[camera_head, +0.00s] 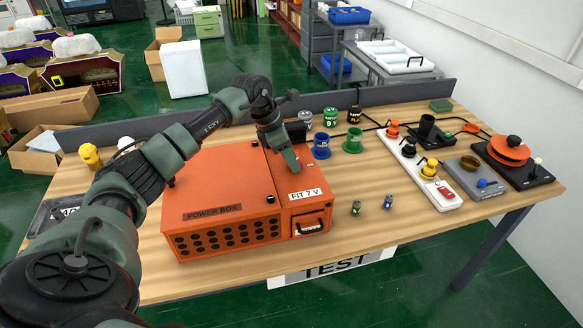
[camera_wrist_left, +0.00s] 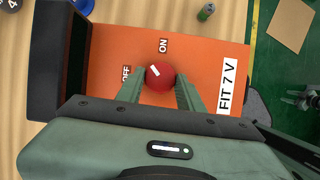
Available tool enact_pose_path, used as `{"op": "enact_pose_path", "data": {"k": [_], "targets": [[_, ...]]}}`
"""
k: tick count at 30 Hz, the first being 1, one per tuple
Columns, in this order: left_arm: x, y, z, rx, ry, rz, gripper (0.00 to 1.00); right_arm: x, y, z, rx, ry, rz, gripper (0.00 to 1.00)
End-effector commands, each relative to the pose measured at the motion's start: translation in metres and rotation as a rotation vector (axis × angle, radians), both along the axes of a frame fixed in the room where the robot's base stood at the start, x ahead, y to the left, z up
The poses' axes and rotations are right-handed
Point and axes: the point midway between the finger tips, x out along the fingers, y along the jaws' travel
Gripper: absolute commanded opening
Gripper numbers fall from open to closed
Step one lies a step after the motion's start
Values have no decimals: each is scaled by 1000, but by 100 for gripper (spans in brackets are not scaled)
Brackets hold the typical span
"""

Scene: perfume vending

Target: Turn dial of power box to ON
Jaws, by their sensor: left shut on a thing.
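The orange power box (camera_head: 215,190) stands on the wooden table, with "POWER BOX" on its left part and a "FIT 7 V" label on its right part. My left gripper (camera_head: 288,160) reaches down onto the top of the right part. In the left wrist view my left gripper (camera_wrist_left: 159,90) has its fingers on either side of the round red dial (camera_wrist_left: 160,79), shut on it. The dial's white mark points up and left, between the "OFF" label (camera_wrist_left: 126,74) and the "ON" label (camera_wrist_left: 163,45). The dial is hidden in the head view. My right gripper is not in view.
A white board (camera_head: 425,170) with knobs and a black unit with an orange disc (camera_head: 509,150) are further right. A low partition lines the table's back.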

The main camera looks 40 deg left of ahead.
Motion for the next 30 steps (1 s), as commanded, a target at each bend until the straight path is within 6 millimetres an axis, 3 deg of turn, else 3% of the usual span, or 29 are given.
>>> {"op": "enact_pose_path", "data": {"k": [1,12,30], "targets": [[2,2,-2,0,-6,-42,0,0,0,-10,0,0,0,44],[5,3,0,-1,-5,-388,0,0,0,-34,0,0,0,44],[7,3,1,0,-4,-734,0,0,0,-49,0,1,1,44]]}}
